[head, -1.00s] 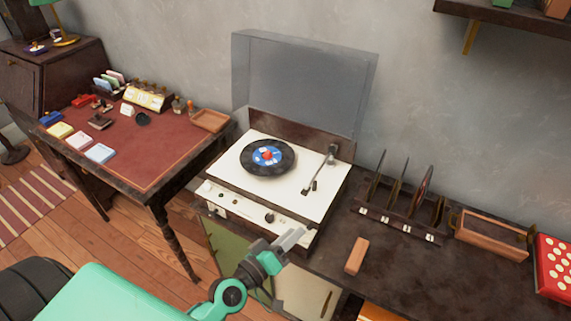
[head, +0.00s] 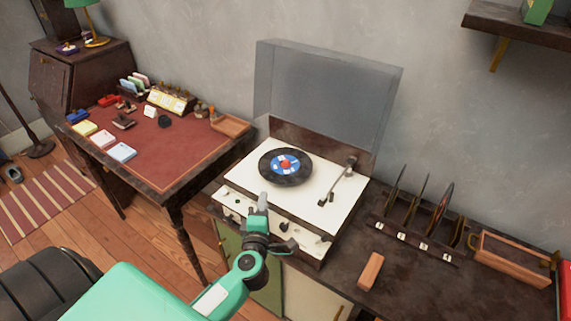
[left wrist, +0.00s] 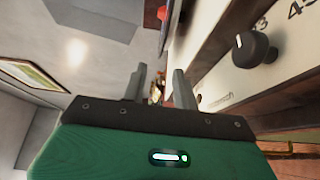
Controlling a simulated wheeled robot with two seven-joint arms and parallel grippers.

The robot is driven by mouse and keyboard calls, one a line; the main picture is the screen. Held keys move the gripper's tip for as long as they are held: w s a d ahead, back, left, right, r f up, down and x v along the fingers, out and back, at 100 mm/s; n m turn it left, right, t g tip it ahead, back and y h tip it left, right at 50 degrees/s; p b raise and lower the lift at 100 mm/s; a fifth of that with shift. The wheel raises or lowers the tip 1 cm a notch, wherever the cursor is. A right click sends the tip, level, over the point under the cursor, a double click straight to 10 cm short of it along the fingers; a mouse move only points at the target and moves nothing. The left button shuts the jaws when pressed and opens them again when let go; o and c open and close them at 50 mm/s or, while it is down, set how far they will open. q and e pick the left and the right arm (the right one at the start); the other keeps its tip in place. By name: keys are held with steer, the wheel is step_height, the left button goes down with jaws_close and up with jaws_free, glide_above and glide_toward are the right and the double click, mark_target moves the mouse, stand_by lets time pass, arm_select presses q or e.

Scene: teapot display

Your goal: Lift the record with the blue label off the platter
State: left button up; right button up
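The record with the blue label (head: 286,167) lies flat on the platter of the white turntable (head: 318,211). Its label is blue and white with a red centre. The platter is hidden under it. The tonearm (head: 341,182) rests to the right, off the record. My left gripper (head: 262,203) is at the turntable's front edge, nearer to me than the record and apart from it. In the left wrist view its two fingers (left wrist: 160,85) stand apart with nothing between them, beside the front panel's knob (left wrist: 254,49). My right gripper is not in view.
A clear lid (head: 325,95) stands open behind the turntable. To the right are a record rack (head: 412,239), a small wooden block (head: 370,271) and a wooden tray (head: 512,260). A desk with a red top (head: 160,150) stands at the left.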

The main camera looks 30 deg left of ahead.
arm_select(q)
steer(key=x, duration=0.8)
steer(key=shift+w+f, duration=0.1)
steer(key=shift+f, duration=0.2)
steer(key=shift+c, duration=0.2)
jaws_close()
